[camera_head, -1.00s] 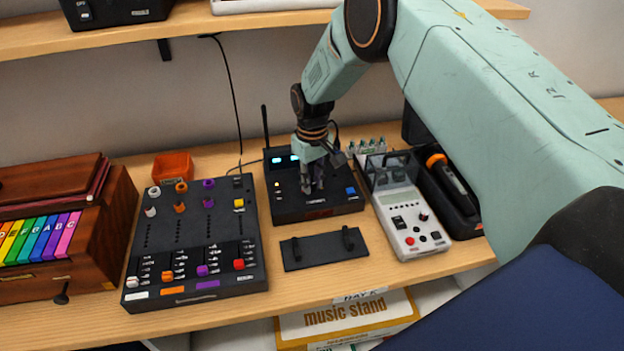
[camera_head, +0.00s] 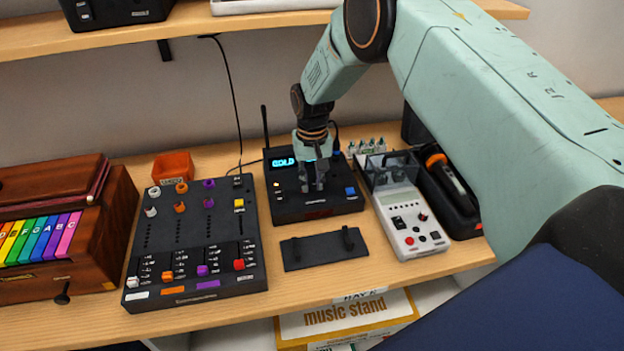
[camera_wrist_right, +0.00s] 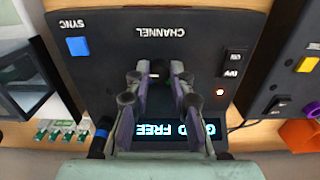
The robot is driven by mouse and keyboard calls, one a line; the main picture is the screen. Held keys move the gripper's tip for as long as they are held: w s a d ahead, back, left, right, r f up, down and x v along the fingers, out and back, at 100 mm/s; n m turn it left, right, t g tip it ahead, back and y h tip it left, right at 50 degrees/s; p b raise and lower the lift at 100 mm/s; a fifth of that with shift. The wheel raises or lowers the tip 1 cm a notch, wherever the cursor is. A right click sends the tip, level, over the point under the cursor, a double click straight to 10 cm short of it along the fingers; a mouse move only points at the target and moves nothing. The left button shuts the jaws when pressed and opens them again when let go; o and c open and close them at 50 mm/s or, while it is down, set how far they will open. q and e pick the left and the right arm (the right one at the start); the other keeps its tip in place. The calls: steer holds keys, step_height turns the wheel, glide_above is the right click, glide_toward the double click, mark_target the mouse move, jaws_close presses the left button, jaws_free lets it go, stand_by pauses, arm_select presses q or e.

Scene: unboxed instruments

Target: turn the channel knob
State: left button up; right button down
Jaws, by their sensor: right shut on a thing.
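The black receiver unit (camera_head: 290,207) stands on the shelf with a lit blue display (camera_head: 283,162) and a blue SYNC button (camera_head: 350,191). In the right wrist view the display (camera_wrist_right: 160,135) shows upside-down letters, partly hidden, with "D FREE" readable. My right gripper (camera_head: 313,186) comes down onto the unit's front panel. In the right wrist view its fingers (camera_wrist_right: 158,85) are closed around the channel knob (camera_wrist_right: 158,70), just by the CHANNEL label. The knob is mostly hidden between the fingers. My left gripper is not in view.
A black mixer (camera_head: 196,250) with coloured knobs stands to the left of the receiver. A grey meter (camera_head: 407,225) stands close on its right. A black bracket plate (camera_head: 324,250) lies in front. An orange bin (camera_head: 174,164) is behind the mixer.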

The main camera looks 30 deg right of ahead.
mark_target(312, 184)
steer(key=shift+w+r, duration=0.2)
steer(key=shift+w, duration=0.05)
steer(key=c, duration=1.5)
jaws_free()
steer(key=shift+c, duration=0.2)
steer(key=o, duration=0.4)
steer(key=shift+s+f, duration=0.1)
steer(key=shift+s, duration=0.15)
steer(key=shift+c, duration=0.2)
step_height(312, 184, up, 12)
steer(key=shift+f, duration=0.1)
